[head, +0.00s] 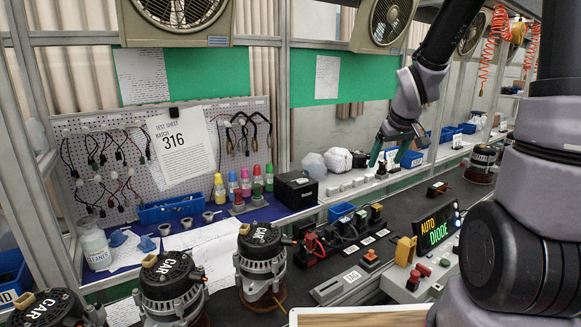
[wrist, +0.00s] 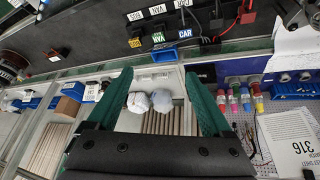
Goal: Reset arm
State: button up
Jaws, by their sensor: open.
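My arm reaches in from the upper right of the head view. My gripper (head: 387,163) hangs over the back part of the bench, with its green fingers pointing down. In the wrist view my gripper (wrist: 158,76) is open, with its two green fingers wide apart and nothing held between them. A white bundle (wrist: 138,102) and a pale grey bag (wrist: 162,100) show between the fingers in that view, farther off. In the head view the white bundle (head: 338,160) lies left of the gripper, apart from it.
Several alternators stand along the bench, one at the front (head: 262,262). A lit tester display (head: 436,228) and a row of switches are at the right. A pegboard (head: 100,165) with hanging leads, coloured bottles and a blue bin (head: 170,209) are at the left.

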jog(key=s+a+r+m+t+y, duration=0.1)
jog(key=s+r+m, duration=0.5)
jog(key=s+r, duration=1)
jog(key=s+a+y, duration=0.1)
jog(key=s, duration=0.3)
jog(key=shift+r+m, duration=0.3)
jog(key=shift+r, duration=0.05)
jog(key=shift+d+t, duration=0.1)
jog(key=shift+t, duration=0.2)
